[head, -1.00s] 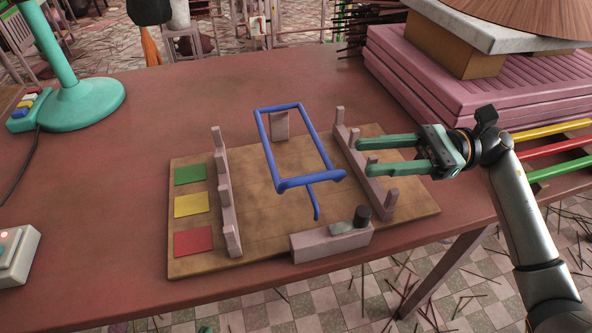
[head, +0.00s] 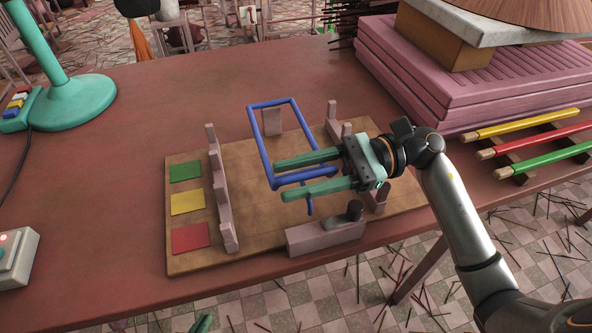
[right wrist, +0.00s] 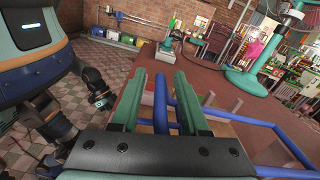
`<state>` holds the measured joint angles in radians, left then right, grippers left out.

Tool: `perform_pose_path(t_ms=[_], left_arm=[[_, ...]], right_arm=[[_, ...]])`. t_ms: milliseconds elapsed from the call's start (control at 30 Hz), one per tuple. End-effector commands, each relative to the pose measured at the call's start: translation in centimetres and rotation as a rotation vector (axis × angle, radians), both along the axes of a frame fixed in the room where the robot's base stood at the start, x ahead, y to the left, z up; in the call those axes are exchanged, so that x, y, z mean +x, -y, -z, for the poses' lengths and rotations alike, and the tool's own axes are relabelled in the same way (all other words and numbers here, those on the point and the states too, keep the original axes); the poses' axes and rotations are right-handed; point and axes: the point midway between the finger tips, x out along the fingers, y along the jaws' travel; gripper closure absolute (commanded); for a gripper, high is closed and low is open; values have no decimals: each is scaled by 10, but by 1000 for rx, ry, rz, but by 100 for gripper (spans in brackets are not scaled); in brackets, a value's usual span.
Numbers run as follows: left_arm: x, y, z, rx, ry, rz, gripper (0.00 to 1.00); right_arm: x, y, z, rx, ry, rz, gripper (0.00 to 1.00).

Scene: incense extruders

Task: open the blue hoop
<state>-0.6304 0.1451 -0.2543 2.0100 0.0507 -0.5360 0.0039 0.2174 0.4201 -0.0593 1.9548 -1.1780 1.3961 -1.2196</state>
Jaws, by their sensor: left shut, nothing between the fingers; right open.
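The blue hoop (head: 260,142) is a rectangular frame of blue rod over the middle of the wooden board (head: 263,232). A short blue rod hangs down from its near bar. My right gripper (head: 280,179) is open, reaching in from the right, its fingers on either side of the near bar and partly hiding it. In the right wrist view, a blue rod (right wrist: 160,105) shows between the open fingers; whether they touch it I cannot tell. Only the green tip of my left gripper (head: 203,322) shows at the bottom of the head view, shut and away from the hoop.
The board carries a left row of pink posts (head: 222,200), a right row partly behind my gripper, and a pink block (head: 325,236) at the front. Green, yellow and red squares (head: 187,204) lie at left. A teal lamp base (head: 72,103) and pink slabs (head: 450,90) stand farther out.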

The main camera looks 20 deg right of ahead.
Motion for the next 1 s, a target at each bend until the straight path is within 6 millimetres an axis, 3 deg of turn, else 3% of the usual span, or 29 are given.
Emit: perform_pose_path(t_ms=[300,700,1000], left_arm=[[4,1,-3,-1,10,0,100],[4,2,-3,-4,10,0,100],[0,2,-1,-4,1,-1,100]], right_arm=[[0,-2,0,-1,1,1,56],[0,-2,0,-1,0,0,100],[-1,-2,1,-1,-1,-2,100]])
